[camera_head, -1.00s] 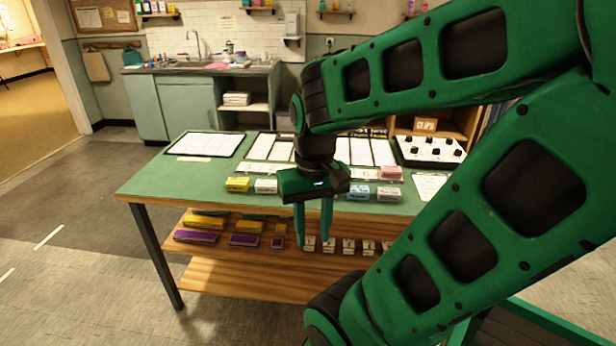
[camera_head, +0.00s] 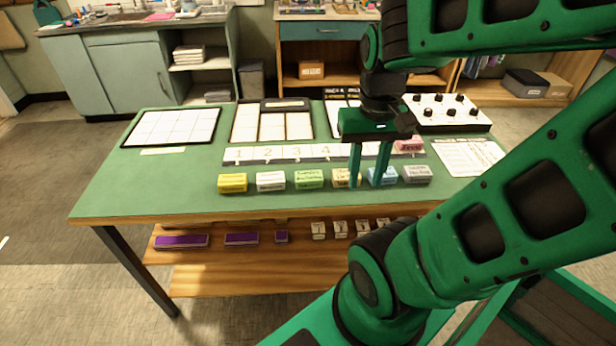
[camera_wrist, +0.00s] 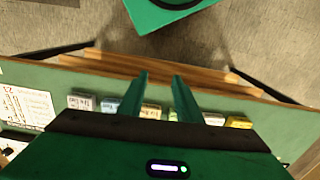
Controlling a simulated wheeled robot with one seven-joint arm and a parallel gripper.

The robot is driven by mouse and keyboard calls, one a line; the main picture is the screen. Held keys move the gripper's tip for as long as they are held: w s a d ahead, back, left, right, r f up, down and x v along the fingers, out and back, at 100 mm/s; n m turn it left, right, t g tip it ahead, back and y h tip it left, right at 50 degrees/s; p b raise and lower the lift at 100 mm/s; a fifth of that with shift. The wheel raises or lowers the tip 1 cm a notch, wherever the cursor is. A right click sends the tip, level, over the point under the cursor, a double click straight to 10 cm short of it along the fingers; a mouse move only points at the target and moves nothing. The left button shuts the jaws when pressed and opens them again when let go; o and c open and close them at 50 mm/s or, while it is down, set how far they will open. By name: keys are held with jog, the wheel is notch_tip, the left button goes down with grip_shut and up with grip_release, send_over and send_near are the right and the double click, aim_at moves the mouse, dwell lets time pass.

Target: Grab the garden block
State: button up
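A row of small labelled blocks stands along the front of the green table (camera_head: 150,195): yellow (camera_head: 232,183), white (camera_head: 270,181), green (camera_head: 309,178), cream (camera_head: 342,177), blue (camera_head: 389,176) and grey (camera_head: 417,174). A pink block (camera_head: 408,144) sits farther back. The labels are too small to read, so I cannot tell which is the garden block. My gripper (camera_head: 366,186) points down with fingers apart and empty. In the wrist view the cream block (camera_wrist: 151,111) shows between the fingers.
A numbered strip (camera_head: 290,153) lies behind the row. A gridded board (camera_head: 172,128) lies at the left and a white tray with black knobs (camera_head: 445,112) at the right. Table room is clear at left.

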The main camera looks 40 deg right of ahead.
jog(key=o, duration=0.5)
jog(key=shift+s+a+r, duration=0.1)
jog(key=shift+s, duration=0.1)
jog(key=shift+o, duration=0.9)
jog(key=shift+s+r, duration=0.15)
jog(key=shift+s, duration=0.1)
jog(key=m+t+y, duration=0.3)
jog(key=m+y, duration=0.6)
jog(key=m, duration=0.4)
send_near(310, 175)
jog(key=s, duration=0.1)
jog(key=s+a+f, duration=0.1)
jog(key=s, duration=0.1)
jog(key=s+a+f, duration=0.1)
jog(key=s, duration=0.1)
jog(key=shift+f, duration=0.1)
jog(key=d+m+t+y, duration=0.1)
jog(key=w+d+m+t, duration=0.1)
jog(key=d+m, duration=0.1)
jog(key=shift+f+t+y, duration=0.2)
jog(key=shift+t+y, duration=0.2)
jog(key=shift+w+d+r+m+t+y, duration=0.1)
jog(key=shift+d+m+t+y, duration=0.05)
jog(key=shift+d+m+t, duration=0.25)
jog(key=shift+w+d+r+m+t+y, duration=0.15)
jog(key=shift+d+m+t, duration=0.15)
jog(key=shift+m, duration=0.2)
jog(key=shift+x, duration=5.25)
